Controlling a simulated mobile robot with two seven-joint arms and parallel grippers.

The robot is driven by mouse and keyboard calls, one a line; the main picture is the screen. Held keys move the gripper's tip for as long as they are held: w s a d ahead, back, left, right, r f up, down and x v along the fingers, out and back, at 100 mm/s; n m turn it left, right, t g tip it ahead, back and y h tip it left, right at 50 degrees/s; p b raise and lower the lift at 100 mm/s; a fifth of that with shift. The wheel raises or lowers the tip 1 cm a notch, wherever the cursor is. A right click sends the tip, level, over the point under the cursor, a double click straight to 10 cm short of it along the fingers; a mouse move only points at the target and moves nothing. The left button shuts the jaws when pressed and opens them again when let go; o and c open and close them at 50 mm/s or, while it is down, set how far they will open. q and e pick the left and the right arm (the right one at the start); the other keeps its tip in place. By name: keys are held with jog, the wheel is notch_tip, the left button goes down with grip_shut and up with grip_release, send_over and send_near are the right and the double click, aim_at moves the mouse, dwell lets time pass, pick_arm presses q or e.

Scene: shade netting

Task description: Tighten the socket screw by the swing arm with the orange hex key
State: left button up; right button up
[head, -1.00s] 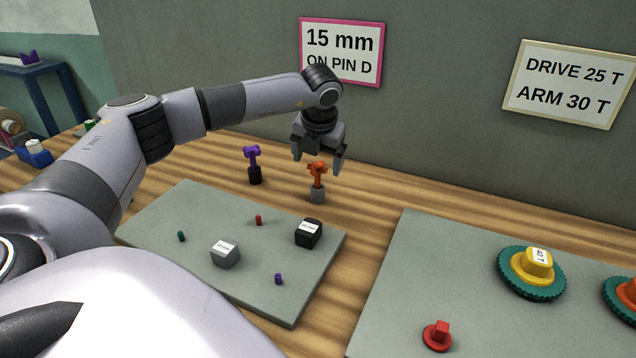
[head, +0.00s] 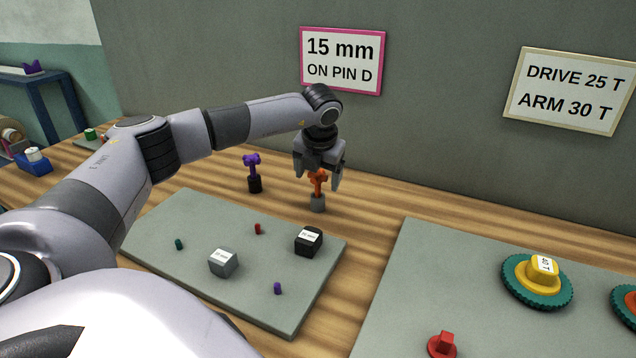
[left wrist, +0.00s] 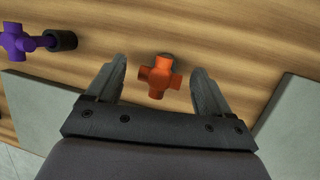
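The orange hex key (head: 319,184) stands upright in a grey holder (head: 317,203) on the wooden bench, behind the left grey board. My left gripper (head: 319,184) is open and points down, with its fingers around the upper part of the key. In the left wrist view the key's orange cross-shaped head (left wrist: 160,77) lies between the two open fingertips (left wrist: 160,75), with a gap on each side. The swing arm and the socket screw cannot be made out. My right gripper is not in view.
A purple key (head: 252,167) stands in a black holder to the left. The left board (head: 185,215) carries a grey block (head: 223,262), a black block (head: 308,241) and small pegs. The right board (head: 420,270) holds gears (head: 536,282) and a red knob (head: 442,345).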

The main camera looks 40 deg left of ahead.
pick_arm(q)
jog(key=c, duration=1.1)
jog(key=shift+r, duration=0.15)
jog(key=shift+r+p, duration=0.65)
jog(key=shift+r, duration=0.1)
jog(key=shift+r+p, duration=1.9)
jog(key=shift+r, duration=0.65)
jog(key=shift+r+p, duration=0.4)
jog(key=shift+r, duration=1.55)
